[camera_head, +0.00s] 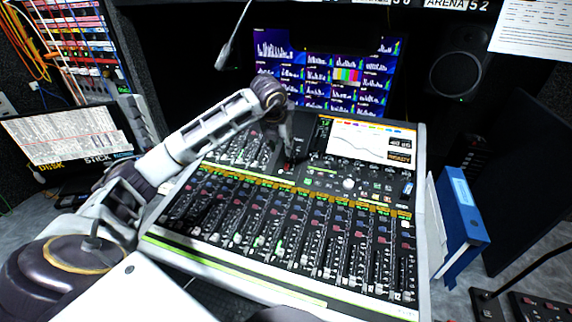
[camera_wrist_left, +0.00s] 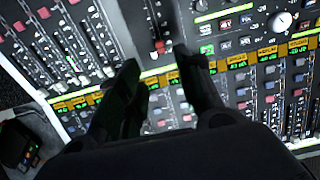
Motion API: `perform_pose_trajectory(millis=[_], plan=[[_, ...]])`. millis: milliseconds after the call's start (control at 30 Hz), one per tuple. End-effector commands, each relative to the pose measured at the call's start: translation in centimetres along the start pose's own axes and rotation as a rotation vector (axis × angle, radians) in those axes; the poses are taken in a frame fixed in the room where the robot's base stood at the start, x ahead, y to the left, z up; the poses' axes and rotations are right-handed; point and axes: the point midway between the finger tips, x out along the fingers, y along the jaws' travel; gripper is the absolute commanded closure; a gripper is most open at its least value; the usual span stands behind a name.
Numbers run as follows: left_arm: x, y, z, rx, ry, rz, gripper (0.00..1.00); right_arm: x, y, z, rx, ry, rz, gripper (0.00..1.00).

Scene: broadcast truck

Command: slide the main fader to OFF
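The mixing console (camera_head: 152,234) fills the middle of the head view. The main fader appears to be the red-capped slider (camera_wrist_left: 159,46) on a dark strip in the left wrist view, at the lower end of the slot as seen there. Its red cap also shows small in the head view (camera_head: 287,167). The OFF marking is too small to read. My left gripper (camera_head: 287,155) points down over the upper middle of the console. In the left wrist view its two dark fingers (camera_wrist_left: 158,62) are apart, with the cap just beyond and between their tips. My right gripper is not in view.
Channel faders (camera_head: 290,245) and knobs surround the strip closely. The console's screen (camera_head: 370,143) stands behind and right of my gripper. A monitor with meters (camera_head: 325,75) is further back. Blue binders (camera_head: 463,215) stand on the right, and a laptop-like screen (camera_head: 65,132) on the left.

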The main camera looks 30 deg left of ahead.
Motion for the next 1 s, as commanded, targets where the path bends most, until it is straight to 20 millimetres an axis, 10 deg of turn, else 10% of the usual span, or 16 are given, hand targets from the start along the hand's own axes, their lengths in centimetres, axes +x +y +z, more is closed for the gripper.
perform_pose_trajectory(millis=[1000], plan=[[12.1,0.0,-0.1,0.000,0.002,0.000,0.64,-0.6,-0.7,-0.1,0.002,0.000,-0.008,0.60]])
